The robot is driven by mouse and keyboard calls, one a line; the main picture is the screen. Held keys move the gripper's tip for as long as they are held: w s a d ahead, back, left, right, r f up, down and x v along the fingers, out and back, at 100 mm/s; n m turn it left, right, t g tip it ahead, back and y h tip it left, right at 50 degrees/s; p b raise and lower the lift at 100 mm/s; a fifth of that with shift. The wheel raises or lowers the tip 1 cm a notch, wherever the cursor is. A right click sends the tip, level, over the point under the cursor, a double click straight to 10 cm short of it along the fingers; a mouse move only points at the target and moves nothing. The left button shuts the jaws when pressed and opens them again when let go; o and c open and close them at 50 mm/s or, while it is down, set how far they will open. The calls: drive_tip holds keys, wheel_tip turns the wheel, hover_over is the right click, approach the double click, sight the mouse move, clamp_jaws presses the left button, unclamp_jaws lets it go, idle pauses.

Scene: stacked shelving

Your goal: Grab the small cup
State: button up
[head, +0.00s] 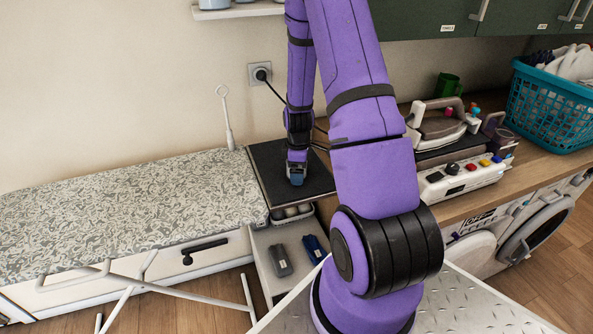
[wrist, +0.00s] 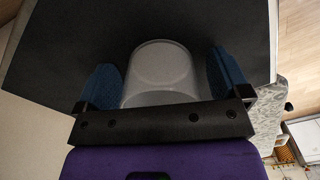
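A pale grey, translucent-looking cup (wrist: 162,66) shows in the wrist view against a dark flat surface (wrist: 50,55). My gripper (wrist: 163,78) has its two blue fingers spread, one on each side of the cup. A narrow dark gap shows between the cup and the right finger; the left finger is very close to the cup, and contact cannot be told. The gripper's palm edge hides the near part of the cup. In the head view my gripper (head: 297,179) points down over the black top (head: 268,160); the cup is hidden there.
An ironing board (head: 130,200) lies left of the black top. Below it an open drawer (head: 262,255) holds dark items.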

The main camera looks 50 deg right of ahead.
drive_tip(key=c, duration=0.9)
drive_tip(key=shift+r, duration=0.1)
